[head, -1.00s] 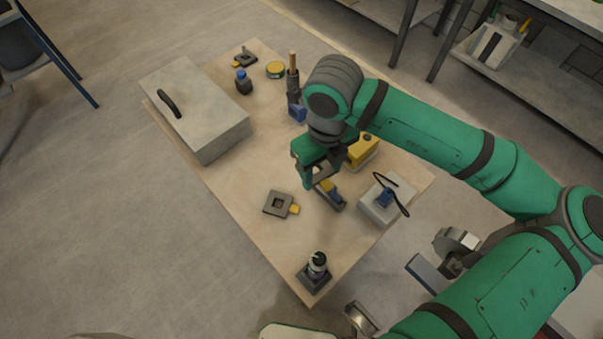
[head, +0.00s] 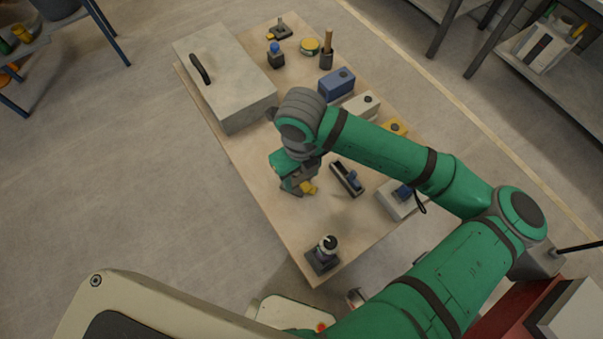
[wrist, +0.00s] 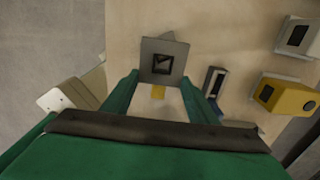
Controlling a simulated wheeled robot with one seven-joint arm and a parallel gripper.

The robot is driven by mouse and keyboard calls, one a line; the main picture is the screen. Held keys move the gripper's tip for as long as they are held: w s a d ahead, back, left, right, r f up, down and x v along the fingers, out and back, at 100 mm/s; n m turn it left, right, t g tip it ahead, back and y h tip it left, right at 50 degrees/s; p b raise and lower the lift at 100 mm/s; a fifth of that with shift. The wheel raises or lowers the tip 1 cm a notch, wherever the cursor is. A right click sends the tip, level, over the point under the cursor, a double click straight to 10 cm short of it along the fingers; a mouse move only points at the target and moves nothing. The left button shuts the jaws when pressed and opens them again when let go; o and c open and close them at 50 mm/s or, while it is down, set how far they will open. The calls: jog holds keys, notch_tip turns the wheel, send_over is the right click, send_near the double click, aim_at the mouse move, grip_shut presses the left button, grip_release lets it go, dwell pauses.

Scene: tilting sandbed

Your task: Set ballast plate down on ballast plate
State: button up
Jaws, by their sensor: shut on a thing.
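A grey ballast plate (wrist: 147,68) with a square hole and a yellow tab (wrist: 158,91) sits between my gripper's fingers in the wrist view. In the head view my gripper (head: 297,188) is low over the board, with the yellow tab (head: 309,187) sticking out to its right. My gripper is shut on this plate. The arm hides most of it there, and I cannot tell whether it touches the board. A second dark plate-like piece (head: 282,33) with an upright post and a yellow tab lies at the far end of the board.
A large grey box (head: 235,90) with a black handle stands at the left. A dark tray with a blue piece (head: 347,178) lies right of my gripper. Blue (head: 337,83), white (head: 361,105) and yellow (head: 397,127) blocks line the right side. A knobbed device (head: 324,255) stands at the near corner.

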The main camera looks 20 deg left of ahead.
aim_at(300, 178)
jog(key=shift+w+f, duration=0.15)
jog(key=shift+f, duration=1.3)
jog(key=shift+a+f, duration=0.15)
jog(key=shift+f, duration=0.3)
jog(key=shift+d+f, duration=0.25)
jog(key=shift+a, duration=0.2)
jog(key=shift+d+f, duration=0.1)
jog(key=shift+f, duration=0.1)
jog(key=shift+f, duration=0.1)
jog(key=shift+d, duration=0.1)
jog(key=shift+f, duration=0.2)
